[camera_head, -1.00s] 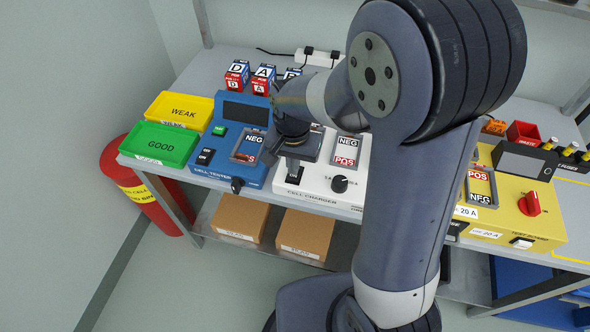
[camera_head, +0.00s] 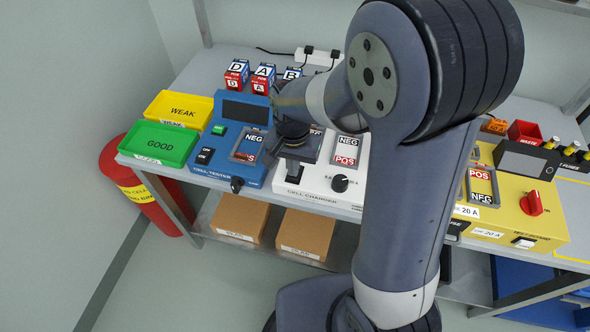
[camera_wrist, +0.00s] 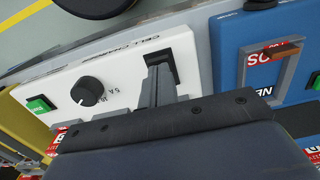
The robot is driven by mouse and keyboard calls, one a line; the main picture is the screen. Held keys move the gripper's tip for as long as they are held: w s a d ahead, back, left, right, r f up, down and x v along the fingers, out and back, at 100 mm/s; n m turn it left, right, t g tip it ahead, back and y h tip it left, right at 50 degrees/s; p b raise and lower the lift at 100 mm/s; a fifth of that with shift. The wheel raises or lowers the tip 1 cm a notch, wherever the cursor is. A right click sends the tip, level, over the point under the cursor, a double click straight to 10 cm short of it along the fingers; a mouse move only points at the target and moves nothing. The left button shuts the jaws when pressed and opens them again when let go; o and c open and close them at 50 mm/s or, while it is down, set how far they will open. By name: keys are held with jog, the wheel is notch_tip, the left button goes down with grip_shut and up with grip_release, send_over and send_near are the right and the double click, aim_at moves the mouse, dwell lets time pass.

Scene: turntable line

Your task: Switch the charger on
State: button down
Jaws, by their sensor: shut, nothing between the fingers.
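The white cell charger (camera_head: 322,192) stands on the bench between the blue tester and my arm. It has a black knob (camera_head: 340,183) and a slot marked NEG and POS (camera_head: 347,150). In the wrist view, the charger's front panel (camera_wrist: 120,66) shows a black rocker switch (camera_wrist: 162,58), the knob (camera_wrist: 85,90) and a green button (camera_wrist: 40,104). My gripper (camera_head: 293,176) is shut and empty, pointing down at the switch. In the wrist view its fingertips (camera_wrist: 160,74) overlap the switch's edge; I cannot tell whether they touch. The switch's position is not clear.
The blue cell tester (camera_head: 225,165) stands close on the left, with green (camera_head: 160,143) and yellow (camera_head: 180,110) trays beyond it. The yellow test board (camera_head: 515,210) is to the right. Small labelled boxes (camera_head: 262,80) and a power strip (camera_head: 318,56) are behind.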

jog(key=shift+f+b, duration=0.35)
jog(key=shift+f, duration=0.15)
notch_tip(320, 180, up, 7)
jog(key=p, duration=0.6)
jog(key=shift+r, duration=0.1)
dwell(0.3)
notch_tip(320, 180, down, 7)
jog(key=b, duration=0.6)
dwell(0.4)
jog(key=shift+r, duration=0.1)
